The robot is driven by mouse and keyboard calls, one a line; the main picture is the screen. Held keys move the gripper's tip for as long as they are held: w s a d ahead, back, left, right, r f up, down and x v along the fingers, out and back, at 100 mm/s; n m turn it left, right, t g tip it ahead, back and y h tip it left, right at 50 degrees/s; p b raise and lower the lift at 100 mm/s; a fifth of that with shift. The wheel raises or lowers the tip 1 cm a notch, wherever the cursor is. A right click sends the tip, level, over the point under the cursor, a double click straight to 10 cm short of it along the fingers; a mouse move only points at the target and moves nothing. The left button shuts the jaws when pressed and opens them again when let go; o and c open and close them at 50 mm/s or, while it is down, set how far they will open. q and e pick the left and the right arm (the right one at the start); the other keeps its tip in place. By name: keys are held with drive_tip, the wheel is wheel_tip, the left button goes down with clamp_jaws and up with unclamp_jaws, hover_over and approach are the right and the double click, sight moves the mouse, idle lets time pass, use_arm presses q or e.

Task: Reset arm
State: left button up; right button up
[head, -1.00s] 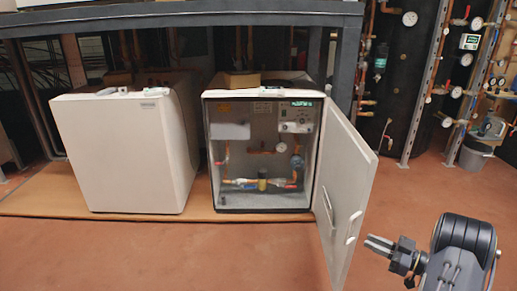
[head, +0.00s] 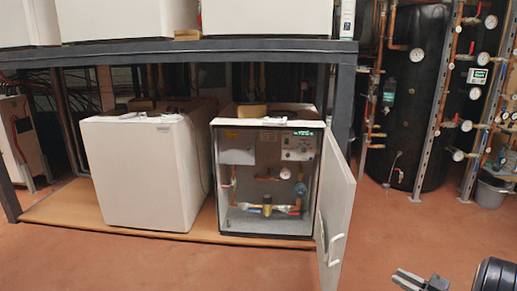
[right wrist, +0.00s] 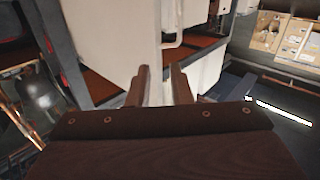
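My right gripper (head: 408,279) shows at the bottom edge of the head view, right of the open heat pump door. In the right wrist view its two fingers (right wrist: 160,84) stand apart with nothing between them. My left gripper is not in view. The open heat pump (head: 268,175) has its white door (head: 336,205) swung out to the right, with pipes and gauges showing inside. A closed white heat pump (head: 140,175) stands to its left.
Both units stand on a low wooden board (head: 75,212) under a dark metal frame (head: 345,95). A black tank (head: 412,100) with copper pipes and gauges stands at the back right. A grey bucket (head: 490,190) is at the far right. The reddish floor in front is open.

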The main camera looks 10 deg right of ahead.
wheel_tip(320, 180, up, 16)
drive_tip(key=w+d+m+t+h, duration=0.1)
drive_tip(key=w+m+h, duration=0.2)
drive_tip(key=m+h, duration=0.8)
drive_tip(key=s+a+f+n+g+y, duration=0.1)
drive_tip(key=s+a+f+g+y, duration=0.3)
drive_tip(key=s+a, duration=1.1)
drive_tip(key=s+a+f+n+g+y, duration=0.1)
drive_tip(key=s+a+f+g, duration=0.4)
drive_tip(key=s+a, duration=0.95)
wheel_tip(320, 180, up, 36)
drive_tip(key=g+p, duration=0.1)
drive_tip(key=p, duration=3.3)
drive_tip(key=shift+w+d+p, duration=0.15)
drive_tip(key=shift+w+p, duration=0.2)
drive_tip(key=shift+w, duration=0.1)
drive_tip(key=shift+d, duration=0.1)
